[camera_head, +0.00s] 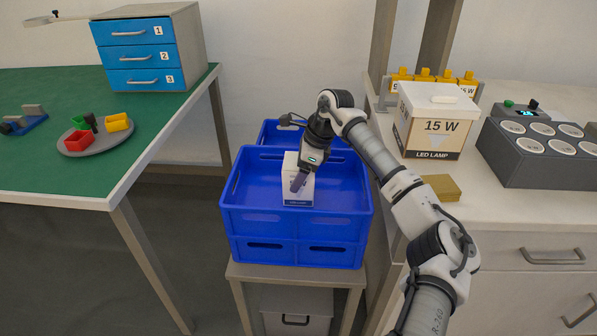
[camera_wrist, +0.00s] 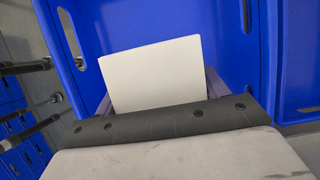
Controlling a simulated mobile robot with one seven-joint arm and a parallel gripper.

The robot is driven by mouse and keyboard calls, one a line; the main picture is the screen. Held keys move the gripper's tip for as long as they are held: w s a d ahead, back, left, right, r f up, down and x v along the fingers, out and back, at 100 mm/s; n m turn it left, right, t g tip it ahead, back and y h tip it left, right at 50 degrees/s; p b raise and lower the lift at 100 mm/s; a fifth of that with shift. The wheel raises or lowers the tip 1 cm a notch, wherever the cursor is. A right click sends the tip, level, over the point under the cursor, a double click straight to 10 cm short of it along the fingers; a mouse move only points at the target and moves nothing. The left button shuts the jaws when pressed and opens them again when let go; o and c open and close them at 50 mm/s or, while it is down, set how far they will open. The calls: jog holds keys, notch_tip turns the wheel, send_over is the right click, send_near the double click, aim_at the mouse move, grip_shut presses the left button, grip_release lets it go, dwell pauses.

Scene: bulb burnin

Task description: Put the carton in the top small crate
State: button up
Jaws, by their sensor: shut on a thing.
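A white carton (camera_head: 291,197) with a dark label band at its base is upright in the head view, over the inside of the top blue crate (camera_head: 345,224). My gripper (camera_head: 300,180) is shut on the carton from above. In the wrist view the carton's pale top (camera_wrist: 153,74) sits between my two fingers (camera_wrist: 158,95), with the blue crate floor (camera_wrist: 230,50) beyond it. I cannot tell whether the carton's base touches the crate floor. The crate otherwise looks empty.
The crates are stacked on a small stand (camera_head: 300,275); another blue crate (camera_head: 270,133) is behind. A green-topped table (camera_head: 60,185) stands left. A right counter holds a 15 W lamp box (camera_head: 432,125), a grey socket unit (camera_head: 540,150) and a small tan block (camera_head: 442,187).

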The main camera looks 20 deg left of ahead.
jog(key=shift+f, duration=0.1)
jog(key=shift+f, duration=0.15)
jog(key=o, duration=1)
jog(key=shift+c, duration=0.2)
jog(key=v, duration=1.2)
jog(key=shift+r, duration=0.25)
